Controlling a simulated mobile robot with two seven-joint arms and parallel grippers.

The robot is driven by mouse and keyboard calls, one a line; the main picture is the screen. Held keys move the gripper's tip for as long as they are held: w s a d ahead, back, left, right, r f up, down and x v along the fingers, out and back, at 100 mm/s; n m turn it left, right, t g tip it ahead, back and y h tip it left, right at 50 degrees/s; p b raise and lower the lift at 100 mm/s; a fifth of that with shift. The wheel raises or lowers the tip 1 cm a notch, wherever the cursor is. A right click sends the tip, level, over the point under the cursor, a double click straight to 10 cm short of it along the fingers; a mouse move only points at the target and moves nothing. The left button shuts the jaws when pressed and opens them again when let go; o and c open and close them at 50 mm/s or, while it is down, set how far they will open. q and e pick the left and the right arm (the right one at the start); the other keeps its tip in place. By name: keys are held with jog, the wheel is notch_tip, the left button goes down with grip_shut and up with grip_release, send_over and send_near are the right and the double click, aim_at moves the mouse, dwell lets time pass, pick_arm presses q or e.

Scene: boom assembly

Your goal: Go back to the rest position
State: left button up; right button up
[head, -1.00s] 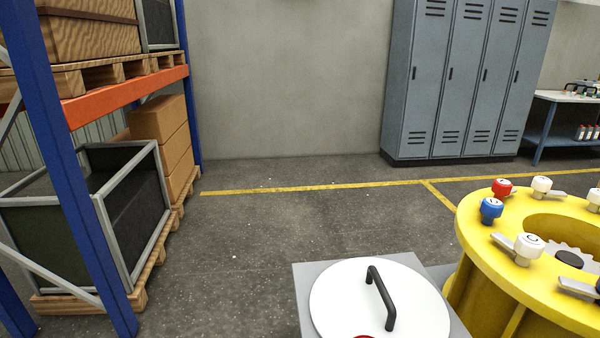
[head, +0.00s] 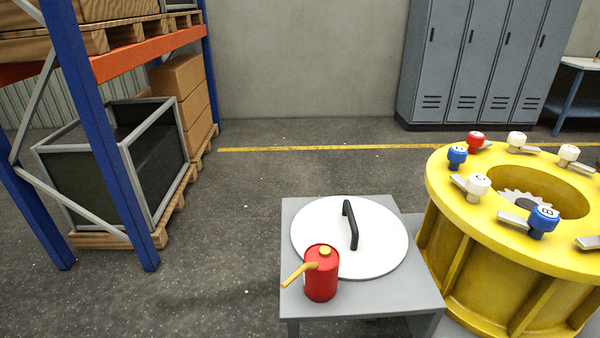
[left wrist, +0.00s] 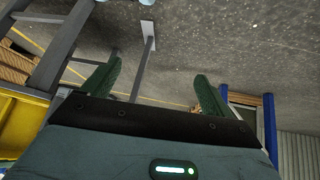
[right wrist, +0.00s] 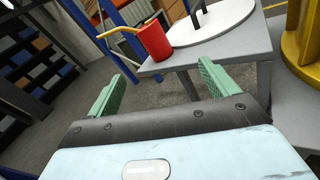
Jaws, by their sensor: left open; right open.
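My left gripper (left wrist: 150,85) is open and empty in the left wrist view, with its green fingers spread over the floor. My right gripper (right wrist: 155,85) is open and empty in the right wrist view. Beyond its fingers stand the small grey table (right wrist: 222,62) and the red oil can (right wrist: 154,41). Neither gripper shows in the head view. There, the red oil can (head: 321,275) stands upright on the grey table (head: 390,300), in front of the round white lid (head: 310,235) with its black handle (head: 350,224).
A yellow round housing (head: 470,270) with several red, white and blue knobs stands to the right of the table. A rack with blue posts (head: 85,130) holds crates and boxes at the left. Grey lockers (head: 470,70) stand at the back wall. The floor between is clear.

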jog(key=s+d+f+m+g+h+p, duration=0.1)
jog(key=s+f+m+h+p, duration=0.25)
jog(key=m, duration=0.65)
jog(key=s+d+f+m+g+h+p, duration=0.1)
jog(key=s+d+f+m+h+p, duration=0.1)
jog(key=f+m, duration=0.5)
pick_arm(q)
jog(key=w+a+r+t+p, duration=0.1)
jog(key=w+r+p, duration=0.3)
jog(key=r, duration=0.8)
jog(key=shift+w+t+p, duration=0.3)
jog(key=shift+w+t, duration=0.2)
jog(key=shift+w, duration=0.6)
pick_arm(e)
jog(key=s+a+f+m+g, duration=0.1)
jog(key=s+f+m+g, duration=0.1)
jog(key=s+m, duration=0.4)
jog(key=s+a+f+m+g+h, duration=0.1)
jog(key=s+m, duration=0.6)
jog(key=m, duration=0.7)
notch_tip(320, 180, down, 2)
jog(key=shift+s+a+f+g, duration=0.3)
jog(key=shift+a+g, duration=0.3)
jog(key=shift+a, duration=0.2)
pick_arm(q)
jog(key=shift+a, duration=0.1)
pick_arm(e)
jog(key=shift+h, duration=0.25)
